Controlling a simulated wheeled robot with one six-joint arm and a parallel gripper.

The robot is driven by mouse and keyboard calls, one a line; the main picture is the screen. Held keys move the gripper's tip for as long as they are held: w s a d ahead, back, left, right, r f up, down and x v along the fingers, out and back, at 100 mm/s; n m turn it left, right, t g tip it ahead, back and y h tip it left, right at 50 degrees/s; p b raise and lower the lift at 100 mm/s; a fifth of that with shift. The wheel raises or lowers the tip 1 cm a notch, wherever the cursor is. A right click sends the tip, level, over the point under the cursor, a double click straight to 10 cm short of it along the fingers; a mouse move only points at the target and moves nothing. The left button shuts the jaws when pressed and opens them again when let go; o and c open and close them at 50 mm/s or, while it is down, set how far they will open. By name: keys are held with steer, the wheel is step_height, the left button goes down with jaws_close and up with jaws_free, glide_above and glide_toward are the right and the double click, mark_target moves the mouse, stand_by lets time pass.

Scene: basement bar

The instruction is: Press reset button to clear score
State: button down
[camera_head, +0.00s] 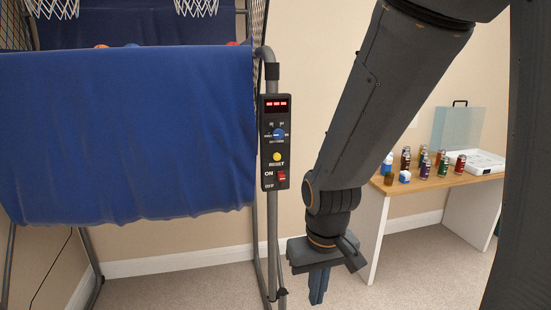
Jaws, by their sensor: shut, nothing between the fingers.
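A black control box (275,142) is fixed to the grey upright pole of a basketball arcade frame, left of my arm. It has a red lit display (277,104) at the top and a blue round knob (279,134) below that. A yellow round button (277,157) sits above the label "RESET". A red switch (282,176) is at the bottom, between "ON" and "OFF". My gripper (318,298) points down, below and to the right of the box, apart from it. Its fingers are together and empty.
A blue cloth (130,135) hangs across the arcade frame at left, with two nets above. A wooden-topped table (440,182) at right bears several small bottles (460,164), an open white case (483,161) and a translucent blue box (459,127). Carpet (405,265) is clear between them.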

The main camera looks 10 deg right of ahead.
steer(key=w+a+r+n+t+h+p, duration=0.1)
steer(key=w+r+n+t+h, duration=0.5)
steer(key=w+r+n, duration=0.6)
steer(key=w+r+t, duration=0.2)
steer(key=w+r, duration=0.5)
steer(key=shift+t+p, duration=0.3)
steer(key=shift+p, duration=0.05)
steer(key=shift+w+a+r, duration=0.1)
steer(key=shift+w, duration=0.05)
glide_toward(278, 159)
steer(key=shift+w+d+f, duration=0.4)
steer(key=shift+d+f, duration=0.15)
steer(key=shift+f, duration=0.15)
steer(key=shift+w+d+f, duration=0.4)
steer(key=shift+d+f, duration=0.2)
steer(key=shift+f, duration=0.05)
steer(key=shift+w+d+f, duration=0.4)
steer(key=shift+d+f, duration=0.15)
steer(key=shift+f, duration=0.15)
steer(key=shift+w, duration=0.1)
steer(key=shift+w, duration=0.3)
